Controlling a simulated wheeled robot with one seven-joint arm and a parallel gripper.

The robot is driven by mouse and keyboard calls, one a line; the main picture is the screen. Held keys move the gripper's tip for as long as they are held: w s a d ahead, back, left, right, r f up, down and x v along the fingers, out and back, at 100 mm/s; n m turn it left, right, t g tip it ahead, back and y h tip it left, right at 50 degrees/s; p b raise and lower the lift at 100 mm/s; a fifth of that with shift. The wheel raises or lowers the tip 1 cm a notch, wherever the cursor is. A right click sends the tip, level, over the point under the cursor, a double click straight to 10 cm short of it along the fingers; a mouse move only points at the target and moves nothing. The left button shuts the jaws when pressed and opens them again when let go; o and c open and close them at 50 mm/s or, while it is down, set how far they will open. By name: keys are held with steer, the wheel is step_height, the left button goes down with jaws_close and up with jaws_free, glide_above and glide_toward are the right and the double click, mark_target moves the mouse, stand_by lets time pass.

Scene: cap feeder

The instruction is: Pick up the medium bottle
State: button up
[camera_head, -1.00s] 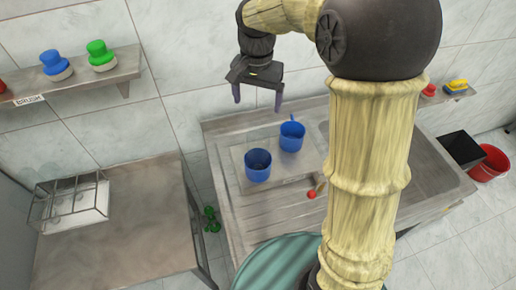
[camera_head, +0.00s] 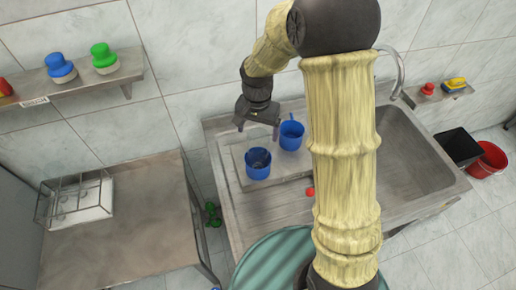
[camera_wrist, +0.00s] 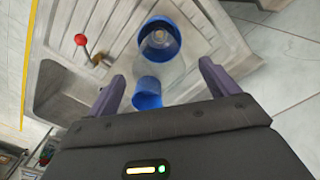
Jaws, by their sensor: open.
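Two blue containers stand on a pale board on the sink's drainboard: a blue cup (camera_head: 257,165) and a blue jug with a handle (camera_head: 291,136) behind it to the right. No bottle is clearly recognisable in either view. My gripper (camera_head: 258,130) is open and empty, above and just behind the blue cup, left of the jug. In the wrist view the open fingers (camera_wrist: 165,84) straddle one blue container (camera_wrist: 147,92), with a second, ring-like blue one (camera_wrist: 160,38) farther off. I cannot tell whether the pale, blurred shape between them is an object.
The steel sink (camera_head: 405,165) has a basin at right and a tap behind it. A small red knob (camera_head: 310,191) is near the drainboard's right side. A steel table (camera_head: 120,235) with a wire rack (camera_head: 80,198) stands left. Wall shelves hold brushes. A red bucket (camera_head: 488,160) stands at right.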

mark_target(258, 154)
steer(key=shift+s+f, duration=0.1)
steer(key=shift+f, duration=0.35)
steer(key=shift+d+f+p, duration=0.1)
steer(key=shift+f+p, duration=1.25)
steer(key=shift+f, duration=1.25)
steer(key=shift+w, duration=0.25)
steer(key=shift+s, duration=0.1)
steer(key=shift+s, duration=0.1)
steer(key=shift+c, duration=1.1)
steer(key=c, duration=1.1)
